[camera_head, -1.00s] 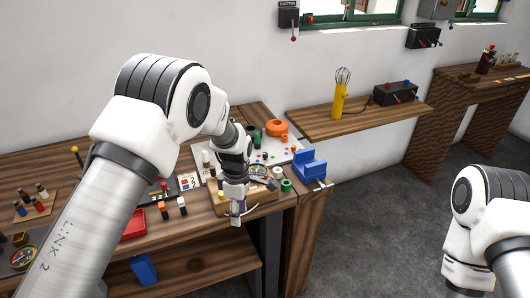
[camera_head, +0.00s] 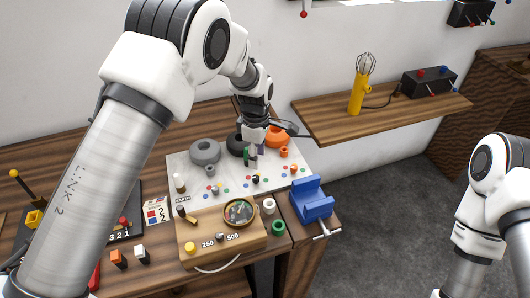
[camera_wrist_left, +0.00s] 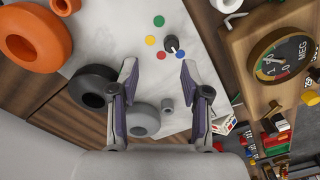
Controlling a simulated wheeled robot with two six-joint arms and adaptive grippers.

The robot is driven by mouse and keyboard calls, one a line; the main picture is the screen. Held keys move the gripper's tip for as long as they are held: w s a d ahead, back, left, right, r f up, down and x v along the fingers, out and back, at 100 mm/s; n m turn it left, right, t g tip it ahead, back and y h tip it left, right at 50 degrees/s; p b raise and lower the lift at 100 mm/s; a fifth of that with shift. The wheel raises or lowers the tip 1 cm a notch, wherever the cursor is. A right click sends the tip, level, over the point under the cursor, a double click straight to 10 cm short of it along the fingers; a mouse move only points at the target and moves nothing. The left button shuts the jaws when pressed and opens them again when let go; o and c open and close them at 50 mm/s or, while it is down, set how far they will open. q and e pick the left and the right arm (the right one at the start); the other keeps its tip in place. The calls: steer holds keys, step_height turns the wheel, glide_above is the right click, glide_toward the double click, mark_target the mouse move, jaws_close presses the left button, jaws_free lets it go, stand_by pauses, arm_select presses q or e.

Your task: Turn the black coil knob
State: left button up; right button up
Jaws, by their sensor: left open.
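The black coil knob (camera_wrist_left: 172,43) shows in the left wrist view as a small round black knob with a white pointer, ringed by green, yellow, blue and red dots. It also shows in the head view (camera_head: 256,180) on the white panel (camera_head: 186,166), below my left gripper (camera_head: 254,158). In the left wrist view my left gripper (camera_wrist_left: 158,78) is open and empty, with the knob ahead of its fingertips and apart from them. The black coil (camera_wrist_left: 95,86) lies beside its left finger; my gripper partly hides this coil in the head view. My right gripper is out of view.
A grey coil (camera_head: 205,152) and an orange coil (camera_head: 277,136) flank the black one. Small pegs and other knobs stand nearby. A wooden meter box (camera_head: 210,221) is in front; a blue vise (camera_head: 311,200) is at the right edge.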

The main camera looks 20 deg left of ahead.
mark_target(256, 176)
arm_select(q)
steer(key=shift+w+f, duration=0.1)
steer(key=shift+f, duration=0.2)
steer(key=s+f+p, duration=0.2)
steer(key=s+f, duration=0.1)
steer(key=shift+s+a, duration=0.1)
steer(key=f, duration=0.1)
steer(key=w+f, duration=0.1)
steer(key=f, duration=0.1)
steer(key=shift+w+f, duration=0.25)
steer(key=shift+w, duration=0.1)
steer(key=shift+s+r, duration=0.3)
steer(key=shift+s, duration=0.05)
steer(key=c, duration=0.5)
jaws_close()
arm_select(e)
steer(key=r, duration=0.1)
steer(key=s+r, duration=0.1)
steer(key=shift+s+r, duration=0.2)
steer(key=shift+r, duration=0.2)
